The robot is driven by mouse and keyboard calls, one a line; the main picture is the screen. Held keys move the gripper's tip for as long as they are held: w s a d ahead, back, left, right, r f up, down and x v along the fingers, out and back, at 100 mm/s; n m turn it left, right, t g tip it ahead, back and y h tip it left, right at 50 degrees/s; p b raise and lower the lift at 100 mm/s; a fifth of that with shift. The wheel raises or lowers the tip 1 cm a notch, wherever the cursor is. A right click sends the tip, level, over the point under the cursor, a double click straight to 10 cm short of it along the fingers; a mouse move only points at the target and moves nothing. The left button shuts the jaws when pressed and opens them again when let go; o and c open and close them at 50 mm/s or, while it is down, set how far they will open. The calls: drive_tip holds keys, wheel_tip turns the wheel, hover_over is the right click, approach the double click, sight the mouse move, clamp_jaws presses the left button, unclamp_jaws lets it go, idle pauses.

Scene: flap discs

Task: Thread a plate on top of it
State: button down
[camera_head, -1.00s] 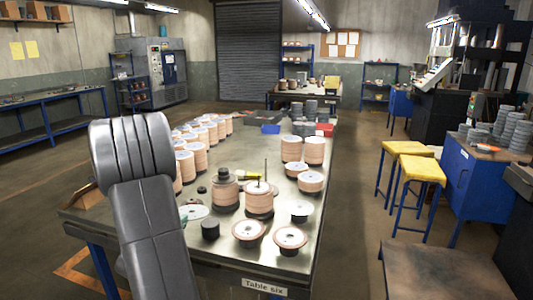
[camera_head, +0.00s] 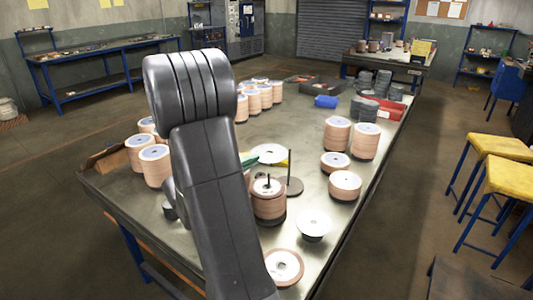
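A stack of tan flap discs (camera_head: 268,205) stands on the table with a thin dark rod rising from its top, where a pale ring-shaped face shows. A wide pale plate (camera_head: 268,153) lies farther back. Another pale plate (camera_head: 313,221) sits on a dark support in front, and a brown-rimmed disc (camera_head: 284,266) with a pale centre is nearer still. Which piece is the plate to thread I cannot tell. My arm crosses the left middle of the view; my gripper is not visible.
The metal table (camera_head: 350,222) carries more disc stacks at left (camera_head: 155,165) and right (camera_head: 345,185). A blue bin (camera_head: 326,101) and grey stacks stand at its far end. Yellow stools (camera_head: 508,178) stand to the right. My arm hides part of the table.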

wheel_tip(320, 180, down, 5)
drive_tip(key=b, duration=0.6)
drive_tip(key=shift+a+f, duration=0.1)
drive_tip(key=shift+f, duration=0.1)
drive_tip(key=shift+s+r+p, duration=0.1)
drive_tip(key=shift+p, duration=0.35)
drive_tip(key=shift+f, duration=1.65)
idle(0.8)
drive_tip(key=shift+f+b, duration=0.55)
drive_tip(key=shift+f, duration=0.75)
drive_tip(key=c, duration=1.6)
unclamp_jaws()
drive_tip(key=shift+s, duration=0.1)
drive_tip(key=shift+f, duration=0.1)
drive_tip(key=shift+f, duration=0.15)
drive_tip(key=shift+c, duration=0.2)
drive_tip(key=shift+s, duration=0.1)
drive_tip(key=shift+c, duration=0.2)
